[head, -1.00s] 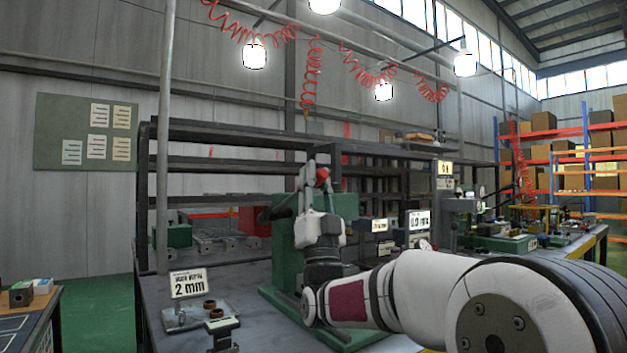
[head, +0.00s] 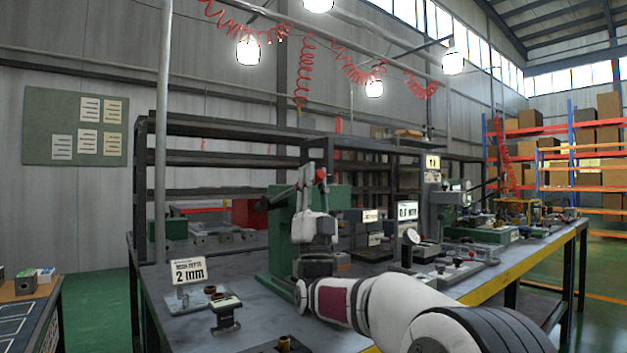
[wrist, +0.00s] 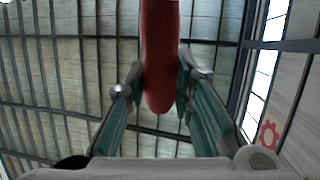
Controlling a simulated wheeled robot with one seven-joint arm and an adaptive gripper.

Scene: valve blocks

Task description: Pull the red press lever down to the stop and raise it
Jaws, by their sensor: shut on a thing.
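The green press (head: 283,232) stands on the grey workbench, partly hidden behind my arm. The red lever grip (head: 321,174) shows at the top of my gripper (head: 313,178), which points upward in front of the press. In the wrist view the red lever (wrist: 160,55) hangs down between the two fingers of my gripper (wrist: 160,85). The fingers are shut on it, one on each side. The wrist view looks up to the roof. The lever's pivot and stop are hard to make out.
A "2 mm" sign (head: 188,272) and small parts stand on the bench (head: 190,325) at left. Dark shelving (head: 215,160) rises behind. A small table (head: 30,305) stands at far left.

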